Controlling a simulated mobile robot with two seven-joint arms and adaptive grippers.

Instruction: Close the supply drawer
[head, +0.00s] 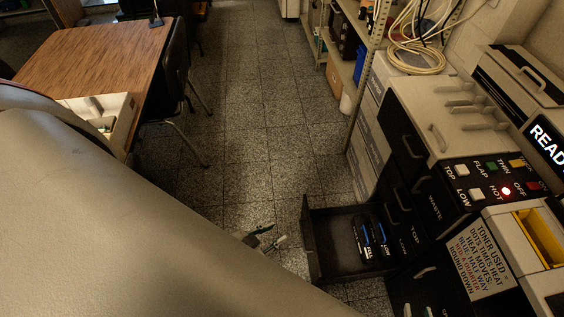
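The open drawer (309,243) is a dark tray pulled out to the left from the low front of the machine. Blue-and-black cartridges (365,241) lie in it toward the machine side, with labels that seem to read FULL and LOW. A large pale link of my arm fills the lower left. The small fingertips of my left gripper (266,240) show past its edge, left of the drawer and apart from it. Most of this gripper is hidden behind the arm, so its opening is unclear. My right gripper is not in view.
The machine's control panel (491,181) has several buttons and a red light. Closed drawer fronts (401,140) sit above the open one. A wooden table (95,55) and black chair (177,75) stand at the upper left. The tiled floor (245,130) between is clear.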

